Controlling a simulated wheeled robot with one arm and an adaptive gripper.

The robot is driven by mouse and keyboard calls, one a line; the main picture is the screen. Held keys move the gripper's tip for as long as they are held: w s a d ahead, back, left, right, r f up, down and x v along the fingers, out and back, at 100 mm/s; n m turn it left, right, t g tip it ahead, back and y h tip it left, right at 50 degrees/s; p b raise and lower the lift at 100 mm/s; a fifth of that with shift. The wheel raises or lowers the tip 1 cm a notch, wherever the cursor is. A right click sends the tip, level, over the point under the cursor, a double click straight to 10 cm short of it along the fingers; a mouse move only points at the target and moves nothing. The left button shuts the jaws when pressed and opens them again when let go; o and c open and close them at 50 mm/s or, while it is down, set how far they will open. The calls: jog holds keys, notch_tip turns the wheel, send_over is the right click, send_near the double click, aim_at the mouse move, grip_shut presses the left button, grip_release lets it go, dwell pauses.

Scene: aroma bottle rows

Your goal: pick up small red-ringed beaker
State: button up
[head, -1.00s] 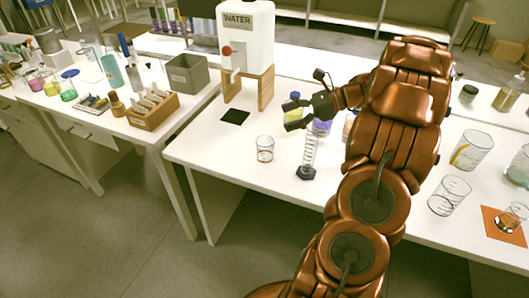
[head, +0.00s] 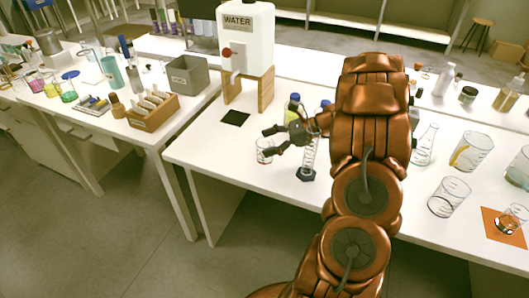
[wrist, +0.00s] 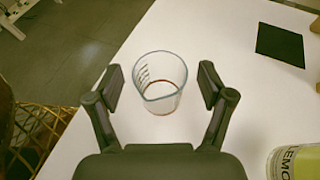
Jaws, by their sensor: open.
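The small red-ringed beaker (wrist: 158,90) stands upright on the white table, clear glass with graduation marks and a reddish ring near its base. In the wrist view it sits between and just beyond the fingertips of my gripper (wrist: 160,86), which is open with a gap on both sides of the glass. In the head view the beaker (head: 264,150) is partly covered by my gripper (head: 270,142), whose fingers point left towards it. I cannot tell from these views whether the fingertips are level with the glass.
A graduated cylinder (head: 308,160) stands close to my gripper on the right. A yellow-green bottle (head: 292,108) is behind it; its label shows in the wrist view (wrist: 298,162). The water dispenser (head: 246,40) and a black square (head: 235,118) lie further back. The table's front edge is near.

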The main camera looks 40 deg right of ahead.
jog(key=shift+w+a+f, duration=0.25)
jog(key=shift+w+a, duration=0.1)
jog(key=shift+a, duration=0.15)
jog(key=shift+c, duration=0.2)
jog(key=c, duration=1.2)
